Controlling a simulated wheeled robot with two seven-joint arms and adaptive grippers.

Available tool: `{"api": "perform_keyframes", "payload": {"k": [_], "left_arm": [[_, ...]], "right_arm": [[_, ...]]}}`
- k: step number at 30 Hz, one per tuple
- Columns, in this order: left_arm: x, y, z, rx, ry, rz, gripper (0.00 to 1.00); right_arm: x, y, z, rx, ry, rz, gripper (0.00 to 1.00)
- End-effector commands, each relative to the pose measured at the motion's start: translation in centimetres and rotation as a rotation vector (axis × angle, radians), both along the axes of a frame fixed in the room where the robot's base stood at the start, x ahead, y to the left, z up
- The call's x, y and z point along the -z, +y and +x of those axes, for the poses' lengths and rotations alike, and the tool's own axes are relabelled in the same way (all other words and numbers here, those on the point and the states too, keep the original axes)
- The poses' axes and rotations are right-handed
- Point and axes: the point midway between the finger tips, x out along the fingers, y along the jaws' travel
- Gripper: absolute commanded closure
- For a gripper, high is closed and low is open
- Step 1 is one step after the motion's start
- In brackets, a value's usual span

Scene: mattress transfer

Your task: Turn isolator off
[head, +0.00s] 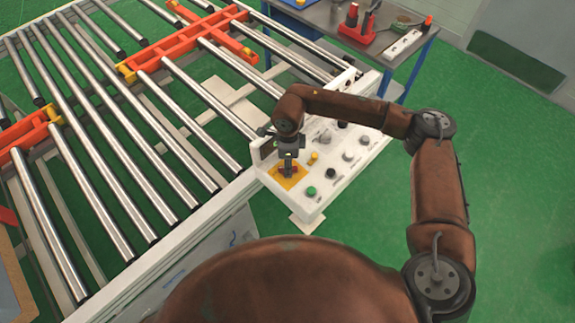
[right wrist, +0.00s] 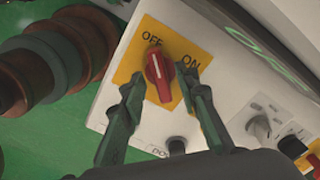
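The isolator is a red rotary knob (right wrist: 159,72) on a yellow plate (right wrist: 128,62) marked OFF and ON. In the right wrist view its white mark is at the upper end, near the OFF label. In the head view the yellow plate (head: 276,171) is on the near left corner of the white control panel (head: 318,197); the gripper partly hides the knob. My right gripper (right wrist: 163,78) is open, pointing down at the plate, with one finger on each side of the knob. Contact with the knob is not clear. My left gripper is not in view.
Other controls share the panel, including a green button (head: 310,191) and a black knob (head: 330,172). A roller conveyor (head: 130,120) with orange parts fills the left. A workbench (head: 325,22) stands behind. Green floor (head: 520,200) is free at right.

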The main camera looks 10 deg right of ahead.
Motion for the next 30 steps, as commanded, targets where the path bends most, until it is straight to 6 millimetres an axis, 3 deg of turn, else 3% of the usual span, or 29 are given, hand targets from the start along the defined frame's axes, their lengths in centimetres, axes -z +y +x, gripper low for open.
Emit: {"api": "perform_keyframes", "payload": {"k": [5,21,30], "left_arm": [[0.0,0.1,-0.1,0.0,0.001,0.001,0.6],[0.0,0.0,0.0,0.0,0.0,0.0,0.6],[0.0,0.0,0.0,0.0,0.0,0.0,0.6]], "right_arm": [[-1.0,0.0,0.1,0.0,-0.004,0.0,0.71],[-10.8,0.0,0.1,0.0,-0.003,0.0,0.71],[-12.0,0.0,0.0,0.0,0.001,0.0,0.71]]}}
